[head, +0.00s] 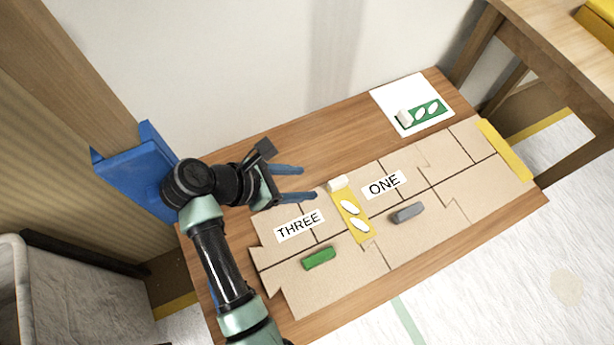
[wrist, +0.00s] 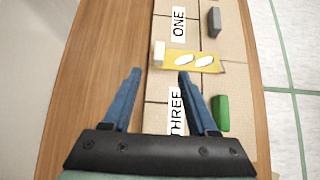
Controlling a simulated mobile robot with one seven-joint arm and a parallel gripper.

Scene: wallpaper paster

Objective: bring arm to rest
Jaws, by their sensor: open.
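My gripper (head: 301,184) is open and empty, with blue fingers, above the back left part of the wooden table (head: 290,140). In the wrist view my gripper (wrist: 157,75) has its fingers spread apart, with bare wood and the edge of the brown board between them. The jointed brown board (head: 400,240) lies on the table. It bears labels THREE (head: 299,225) and ONE (head: 384,184), a yellow strip (head: 353,222) with white ovals and a white block, a green block (head: 319,258) and a grey block (head: 408,213).
A white sheet (head: 385,95) with a green card (head: 421,116) lies at the table's back right. A yellow bar (head: 505,150) lies along the board's right end. A blue bin-like object (head: 135,170) stands left of my arm. The wall is close behind the table.

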